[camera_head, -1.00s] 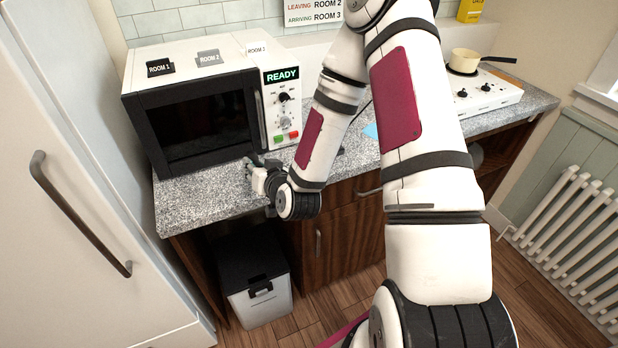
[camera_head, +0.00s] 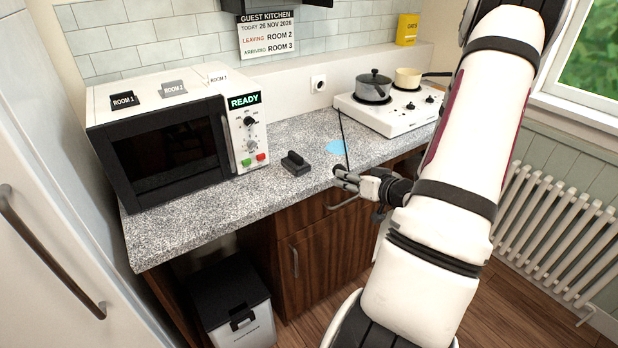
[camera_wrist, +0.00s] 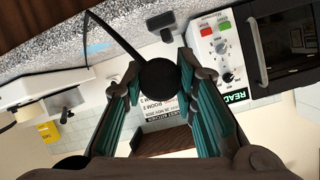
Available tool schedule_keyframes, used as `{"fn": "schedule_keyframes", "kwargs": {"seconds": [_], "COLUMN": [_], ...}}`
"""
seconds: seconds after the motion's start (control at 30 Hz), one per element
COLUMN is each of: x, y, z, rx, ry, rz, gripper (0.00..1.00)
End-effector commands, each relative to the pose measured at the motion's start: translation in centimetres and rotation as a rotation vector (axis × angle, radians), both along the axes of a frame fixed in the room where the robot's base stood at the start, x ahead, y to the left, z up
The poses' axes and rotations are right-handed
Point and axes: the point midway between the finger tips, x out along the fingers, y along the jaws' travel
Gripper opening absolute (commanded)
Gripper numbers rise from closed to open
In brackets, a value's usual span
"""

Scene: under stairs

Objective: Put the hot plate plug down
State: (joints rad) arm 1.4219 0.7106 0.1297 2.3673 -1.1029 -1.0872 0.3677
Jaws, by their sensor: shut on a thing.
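The hot plate plug (camera_wrist: 159,77) shows in the wrist view as a round black piece between my fingertips, with its black cord (camera_wrist: 115,36) leading off to the upper left. My gripper (camera_head: 346,178) is shut on the plug, at the front edge of the counter (camera_head: 240,203). In the head view the plug is small at the fingertips, and the cord (camera_head: 344,138) rises from it towards the white hot plate (camera_head: 398,116). I cannot tell whether the plug touches the counter.
A black block (camera_head: 295,163) lies on the counter between my gripper and the microwave (camera_head: 175,135). A light blue patch (camera_head: 336,147) lies near the cord. A wall socket (camera_head: 318,84) is behind. A dark pot (camera_head: 373,87) and a cream pan (camera_head: 408,78) stand on the hot plate.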

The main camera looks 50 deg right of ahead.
Motion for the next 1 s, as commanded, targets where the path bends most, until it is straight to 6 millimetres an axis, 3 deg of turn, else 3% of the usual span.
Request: {"fn": "schedule_keyframes", "kwargs": {"seconds": [0.6, 0.9, 1.0], "x": [12.8, 15.5, 15.4], "y": [-2.4, -2.9, -2.9], "z": [-1.2, -1.5, -3.2], "rx": [-0.001, 0.0, 0.006], "ry": [-0.003, -0.003, 0.0], "rz": [0.002, 0.003, 0.001], "gripper": [0.0, 0.0, 0.0]}}
